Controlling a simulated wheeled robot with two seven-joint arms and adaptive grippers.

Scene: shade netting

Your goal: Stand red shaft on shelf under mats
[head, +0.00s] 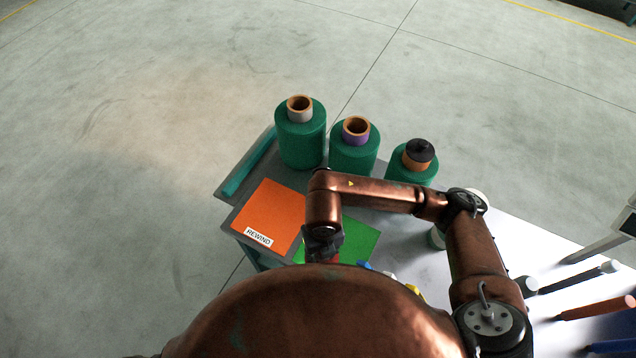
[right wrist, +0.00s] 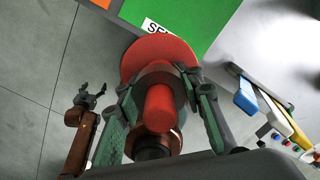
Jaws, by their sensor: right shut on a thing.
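The red shaft (right wrist: 160,108) is in my right gripper (right wrist: 163,88), which is shut on it in the right wrist view. A wide red disc (right wrist: 150,52) is at its far end, and a dark brown collar surrounds it. In the head view my right gripper (head: 324,245) is mostly hidden behind my own body, with a bit of red below it. The orange REWIND mat (head: 268,213) and the green mat (head: 350,240) lie side by side on the table. The shelf under them is hidden. My left gripper (right wrist: 92,92) is open and empty over the floor.
Green net rolls (head: 300,140) stand along the table's back, one with a black plug (head: 420,151). A teal rod (head: 250,165) lies at the left edge. Blue, white and yellow-handled tools (right wrist: 268,105) lie right of the gripper. Several shafts (head: 598,307) lie at far right.

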